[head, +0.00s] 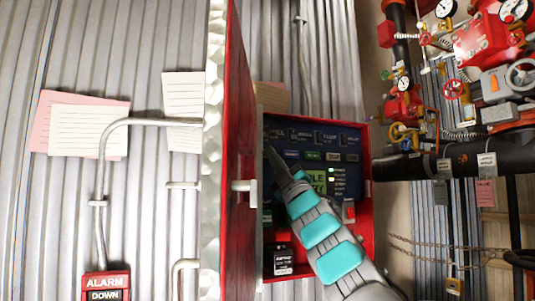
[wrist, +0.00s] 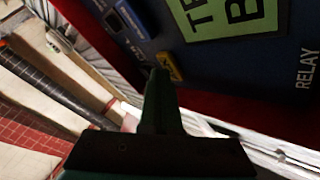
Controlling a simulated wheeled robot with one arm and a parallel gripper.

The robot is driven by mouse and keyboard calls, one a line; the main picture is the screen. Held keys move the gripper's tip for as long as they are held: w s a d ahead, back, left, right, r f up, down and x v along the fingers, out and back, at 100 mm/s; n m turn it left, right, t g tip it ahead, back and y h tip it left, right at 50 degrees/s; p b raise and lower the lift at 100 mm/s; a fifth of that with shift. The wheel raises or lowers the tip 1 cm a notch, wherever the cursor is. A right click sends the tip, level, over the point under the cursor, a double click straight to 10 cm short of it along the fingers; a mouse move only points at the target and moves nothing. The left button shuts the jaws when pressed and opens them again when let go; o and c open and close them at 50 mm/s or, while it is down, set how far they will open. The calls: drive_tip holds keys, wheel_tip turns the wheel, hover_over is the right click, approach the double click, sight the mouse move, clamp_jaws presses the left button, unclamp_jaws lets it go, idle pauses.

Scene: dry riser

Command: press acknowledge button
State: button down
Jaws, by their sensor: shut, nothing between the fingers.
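The blue control panel (head: 345,180) sits inside an open red cabinet. My gripper (head: 272,154) is shut and empty, reaching in over the panel's left part. In the wrist view its closed fingertips (wrist: 160,75) appear at the lower edge of a yellow button (wrist: 172,67); I cannot tell whether they touch. A blue button (wrist: 132,20) lies beside it. No acknowledge label is readable.
The open red cabinet door (head: 240,130) stands close on the left of my arm. A green label (head: 317,181) is partly hidden by my gripper. A black battery (head: 283,261) stands at the cabinet's bottom. Pipes and valves (head: 405,100) fill the right.

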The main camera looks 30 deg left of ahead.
drive_tip(key=shift+d, duration=0.1)
idle(0.3)
drive_tip(key=shift+s+d+b, duration=0.55)
drive_tip(key=shift+d+b, duration=0.05)
drive_tip(key=shift+b, duration=0.3)
drive_tip(key=s+d+b, duration=0.1)
drive_tip(key=d, duration=0.1)
drive_tip(key=s+d+b, duration=0.2)
drive_tip(key=shift+s, duration=0.1)
idle(0.8)
